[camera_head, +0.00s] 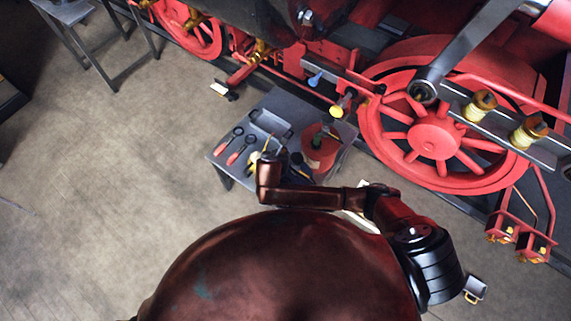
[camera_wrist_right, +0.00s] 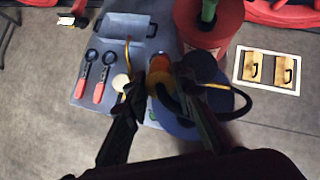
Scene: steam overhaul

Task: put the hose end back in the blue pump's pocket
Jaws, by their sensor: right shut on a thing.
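My right gripper (camera_wrist_right: 160,95) is shut on the hose end (camera_wrist_right: 160,86), an orange and grey piece between its dark fingers. In the head view my right gripper (camera_head: 268,158) is small, over the tool table. The blue pump (camera_wrist_right: 182,128) shows in the wrist view as a rounded blue base just beyond and below the fingers, largely covered by them. The pump's pocket is hidden, and I cannot tell whether the hose end touches the pump. My left gripper is out of both views.
The grey table (camera_head: 222,151) holds a metal tray (camera_wrist_right: 125,25), two red-handled tools (camera_wrist_right: 100,90) and a red canister (camera_wrist_right: 205,25) close beside the gripper. A locomotive with red wheels (camera_head: 435,138) stands behind. A framed panel (camera_wrist_right: 268,70) lies right. Floor at left is free.

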